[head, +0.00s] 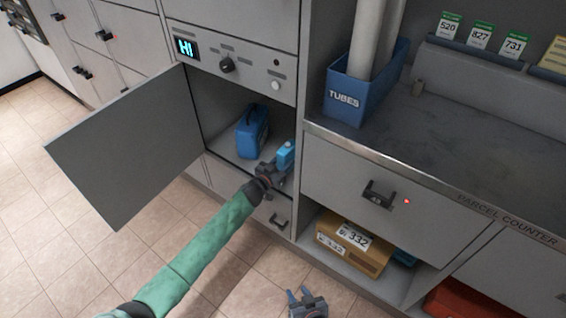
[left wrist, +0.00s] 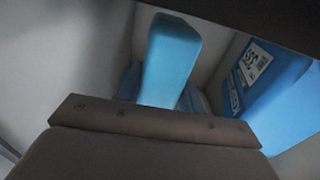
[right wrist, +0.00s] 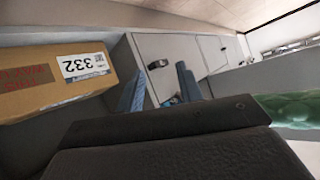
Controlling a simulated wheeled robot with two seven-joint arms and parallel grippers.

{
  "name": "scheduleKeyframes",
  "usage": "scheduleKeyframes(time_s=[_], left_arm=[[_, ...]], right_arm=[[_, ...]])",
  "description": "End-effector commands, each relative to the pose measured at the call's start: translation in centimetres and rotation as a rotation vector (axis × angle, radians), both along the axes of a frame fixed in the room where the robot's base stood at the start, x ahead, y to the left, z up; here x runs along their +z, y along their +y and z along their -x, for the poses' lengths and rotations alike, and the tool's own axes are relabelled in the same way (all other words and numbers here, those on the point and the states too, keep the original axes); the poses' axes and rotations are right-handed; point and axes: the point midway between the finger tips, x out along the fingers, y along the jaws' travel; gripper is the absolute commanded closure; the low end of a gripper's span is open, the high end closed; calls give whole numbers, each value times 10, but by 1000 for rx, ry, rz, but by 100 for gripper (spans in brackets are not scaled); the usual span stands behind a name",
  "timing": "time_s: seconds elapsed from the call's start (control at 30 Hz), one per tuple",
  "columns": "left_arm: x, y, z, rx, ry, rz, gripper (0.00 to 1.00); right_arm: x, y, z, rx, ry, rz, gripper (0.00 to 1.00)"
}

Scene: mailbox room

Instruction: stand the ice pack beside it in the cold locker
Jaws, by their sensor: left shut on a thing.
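In the left wrist view the bag (left wrist: 262,85) is at the right and carries a white label. My left gripper (head: 279,163) is at the locker's opening, shut on the light blue ice pack (head: 286,152). The ice pack is upright, to the right of the bag in the head view. It also shows between the fingers in the left wrist view (left wrist: 170,60). Whether its base touches the floor is hidden. My right gripper (head: 305,296) is open and empty, low before the counter.
The locker door (head: 130,145) stands wide open to the left. A tan parcel marked 332 (head: 352,246) lies on the shelf under the counter, near my right gripper. A blue TUBES bin (head: 362,95) stands on the counter (head: 440,130).

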Motion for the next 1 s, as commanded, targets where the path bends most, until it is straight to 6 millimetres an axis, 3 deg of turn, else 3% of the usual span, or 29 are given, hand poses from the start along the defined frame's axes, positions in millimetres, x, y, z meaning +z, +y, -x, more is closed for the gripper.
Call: scheduleKeyframes(time_s=[0.37,0.4,0.5,1.0], left_arm=[[-1,0,0,0,-1,1,95],[-1,0,0,0,0,0,54],[-1,0,0,0,0,0,40],[4,0,0,0,-1,-2,40]], right_arm=[[8,1,-5,-1,-21,-4,64],[8,1,-5,-1,-21,-4,64],[9,1,-5,-1,-21,-4,64],[-5,1,7,3,31,2,64]])
